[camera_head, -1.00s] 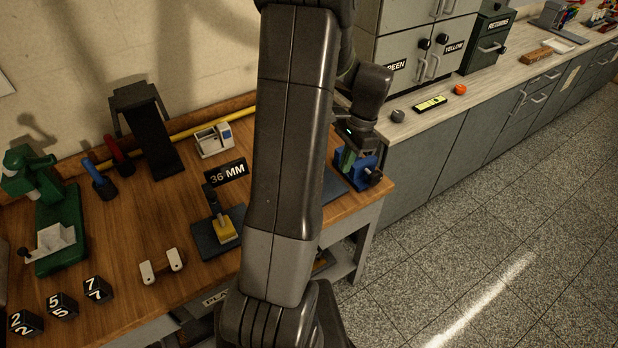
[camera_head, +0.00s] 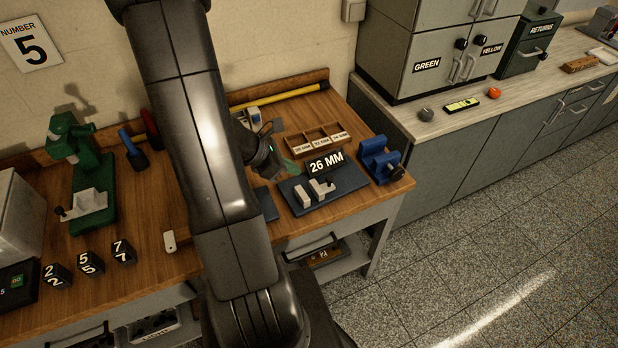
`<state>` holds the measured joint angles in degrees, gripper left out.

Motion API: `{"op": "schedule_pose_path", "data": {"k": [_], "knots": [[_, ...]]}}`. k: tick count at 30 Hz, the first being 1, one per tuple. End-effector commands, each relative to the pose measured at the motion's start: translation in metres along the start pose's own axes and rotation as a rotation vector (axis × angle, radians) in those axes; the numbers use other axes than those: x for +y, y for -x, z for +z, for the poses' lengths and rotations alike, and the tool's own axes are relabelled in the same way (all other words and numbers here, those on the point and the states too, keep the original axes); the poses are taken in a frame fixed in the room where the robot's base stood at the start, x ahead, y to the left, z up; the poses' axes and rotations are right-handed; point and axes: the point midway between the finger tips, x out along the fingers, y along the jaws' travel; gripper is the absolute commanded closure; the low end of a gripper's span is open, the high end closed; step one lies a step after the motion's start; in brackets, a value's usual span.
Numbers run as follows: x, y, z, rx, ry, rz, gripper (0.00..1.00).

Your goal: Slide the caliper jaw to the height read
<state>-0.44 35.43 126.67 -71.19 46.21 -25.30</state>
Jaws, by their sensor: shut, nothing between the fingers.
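The caliper lies on the bench as a dark blue plate (camera_head: 345,181) with two pale jaws. One jaw is a plain upright block (camera_head: 302,195); the other jaw (camera_head: 322,188) is stepped and stands just to its right, with a gap between them. A black sign behind them reads 26 MM (camera_head: 326,163). My gripper (camera_head: 288,169) is left of the sign, behind and above the jaws, partly hidden by my arm. Its fingers are small and dim here; they look shut and empty, apart from the jaws. The gauge with the yellow block is hidden by my arm.
A wooden tray (camera_head: 345,138) with labelled compartments lies behind the sign. A blue vise (camera_head: 380,160) stands at the bench's right end. Number blocks (camera_head: 90,262), a green press (camera_head: 88,185) and a yellow rod (camera_head: 280,97) are also on the bench.

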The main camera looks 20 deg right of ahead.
Motion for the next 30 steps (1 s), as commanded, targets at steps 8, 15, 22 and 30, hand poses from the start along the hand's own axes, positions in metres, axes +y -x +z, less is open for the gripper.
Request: {"op": "schedule_pose_path", "data": {"k": [8, 15, 22, 30], "knots": [[-0.002, -0.033, 0.000, 0.000, 0.000, -0.007, 1.00], [-0.001, -0.069, 0.000, 0.000, -0.002, -0.006, 1.00], [-0.001, -0.092, 0.000, 0.000, -0.003, -0.004, 1.00], [0.000, -0.099, 0.000, 0.000, -0.004, -0.001, 1.00]]}}
